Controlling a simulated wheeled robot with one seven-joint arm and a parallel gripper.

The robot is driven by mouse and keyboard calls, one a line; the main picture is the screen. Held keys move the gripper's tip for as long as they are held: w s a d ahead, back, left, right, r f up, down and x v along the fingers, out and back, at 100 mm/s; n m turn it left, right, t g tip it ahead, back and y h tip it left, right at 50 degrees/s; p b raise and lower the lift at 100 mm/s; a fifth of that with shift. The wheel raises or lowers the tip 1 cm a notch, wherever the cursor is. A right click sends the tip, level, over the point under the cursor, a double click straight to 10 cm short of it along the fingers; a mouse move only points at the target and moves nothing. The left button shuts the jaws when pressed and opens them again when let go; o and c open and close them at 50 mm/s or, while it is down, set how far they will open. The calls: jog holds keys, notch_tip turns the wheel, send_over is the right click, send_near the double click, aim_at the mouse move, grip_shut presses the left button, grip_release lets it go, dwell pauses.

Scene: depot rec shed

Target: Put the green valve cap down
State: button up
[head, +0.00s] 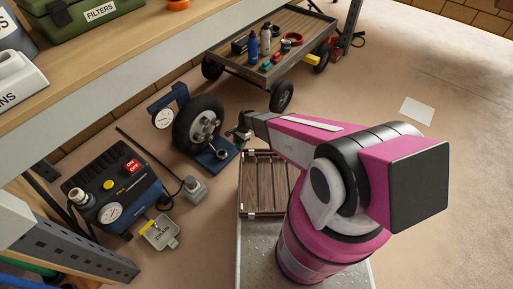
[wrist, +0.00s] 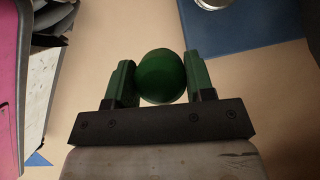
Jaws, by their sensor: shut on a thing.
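A round green valve cap (wrist: 161,77) is held between the two green-padded fingers of my gripper (wrist: 160,85) in the wrist view. The fingers touch it on both sides, and tan floor shows beyond it. In the head view my gripper (head: 241,133) is at the end of the pink arm, close to the right side of a wheel on a blue stand (head: 200,125). The cap is too small there to tell clearly from the fingers. A blue surface (wrist: 240,25) shows at the upper right of the wrist view.
A slatted wooden crate (head: 262,205) stands below my arm. A blue compressor (head: 115,190) and a grey drain box (head: 160,232) are at the left. A cart (head: 232,62) with bottles and small parts stands behind. A shelf (head: 120,50) overhangs the left. Open floor lies right.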

jog(key=w+d+f, duration=0.2)
jog(key=w+d, duration=0.1)
jog(key=w+d+f, duration=0.5)
jog(key=w+d, duration=0.1)
jog(key=shift+w+f, duration=0.15)
jog(key=shift+w, duration=0.05)
jog(key=shift+d+f, duration=0.1)
jog(key=shift+f, duration=1.9)
jog(key=shift+f, duration=0.1)
jog(key=o, duration=0.9)
jog(key=v, duration=1.2)
jog(key=s+d+r+n+t+h, duration=0.1)
jog(key=s+d+r+n, duration=0.2)
jog(key=r, duration=1)
jog(key=s+d+r+n+t+h, duration=0.1)
jog(key=s+d+r+n, duration=0.2)
jog(key=s+d+r, duration=0.4)
jog(key=s+d+r+n+t+h, duration=0.1)
jog(key=s+d+r+n, duration=0.2)
jog(key=s+r, duration=0.9)
jog(key=shift+d+r, duration=0.45)
jog(key=shift+r, duration=1.05)
jog(key=shift+d+r, duration=0.45)
jog(key=shift+r, duration=1)
jog(key=shift+d+r, duration=0.45)
jog(key=shift+r, duration=1.05)
